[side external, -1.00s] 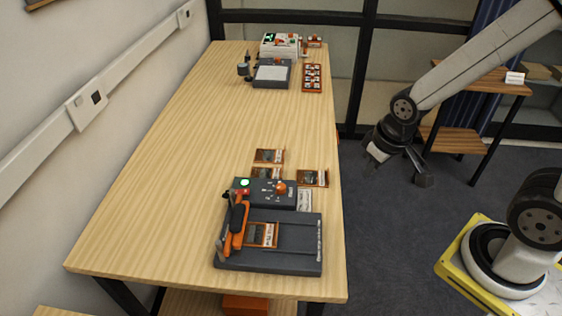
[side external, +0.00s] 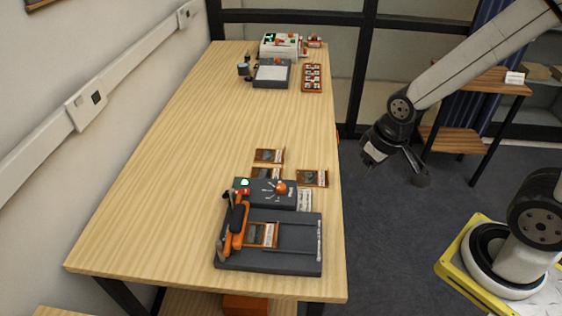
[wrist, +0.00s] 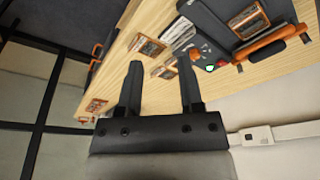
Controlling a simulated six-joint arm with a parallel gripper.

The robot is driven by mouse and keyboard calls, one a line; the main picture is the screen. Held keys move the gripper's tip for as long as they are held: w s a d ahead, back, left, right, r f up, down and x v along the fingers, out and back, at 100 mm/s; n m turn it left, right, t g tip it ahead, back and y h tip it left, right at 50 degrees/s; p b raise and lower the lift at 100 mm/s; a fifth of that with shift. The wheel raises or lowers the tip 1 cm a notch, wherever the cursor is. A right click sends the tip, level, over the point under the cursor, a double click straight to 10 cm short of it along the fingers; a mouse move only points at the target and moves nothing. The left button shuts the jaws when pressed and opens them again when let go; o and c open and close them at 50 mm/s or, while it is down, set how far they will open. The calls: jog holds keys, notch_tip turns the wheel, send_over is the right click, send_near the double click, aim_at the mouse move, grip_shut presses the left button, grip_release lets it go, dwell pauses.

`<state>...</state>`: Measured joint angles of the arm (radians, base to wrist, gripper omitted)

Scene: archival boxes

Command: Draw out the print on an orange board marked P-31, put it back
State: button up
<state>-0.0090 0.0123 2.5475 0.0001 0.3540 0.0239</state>
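Several small prints on orange boards lie at the near end of the table: one (side external: 269,156) at the back, one (side external: 265,173) partly hidden behind the grey control box, and one (side external: 313,178) near the right edge. Another orange-edged print (side external: 262,234) lies on the grey bed of the device with the orange lever. I cannot read P-31 on any of them. My gripper (side external: 370,160) hangs in the air right of the table, apart from all of them. In the wrist view my gripper (wrist: 160,66) is open, with nothing between its fingers.
The grey device (side external: 300,245) and its control box (side external: 265,192), with a green light, stand at the near end. An orange tray (side external: 312,78), a grey stand (side external: 271,74) and a white machine (side external: 281,46) are at the far end. The table's middle (side external: 215,120) is clear.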

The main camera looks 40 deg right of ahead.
jog(key=w+a+f+m+g, duration=0.1)
jog(key=w+a+f+m, duration=0.25)
jog(key=w+a, duration=0.35)
jog(key=m+g, duration=0.2)
jog(key=m, duration=0.3)
send_over(276, 236)
notch_tip(276, 236, down, 6)
jog(key=shift+r, duration=0.1)
jog(key=shift+f, duration=3.9)
grip_shut()
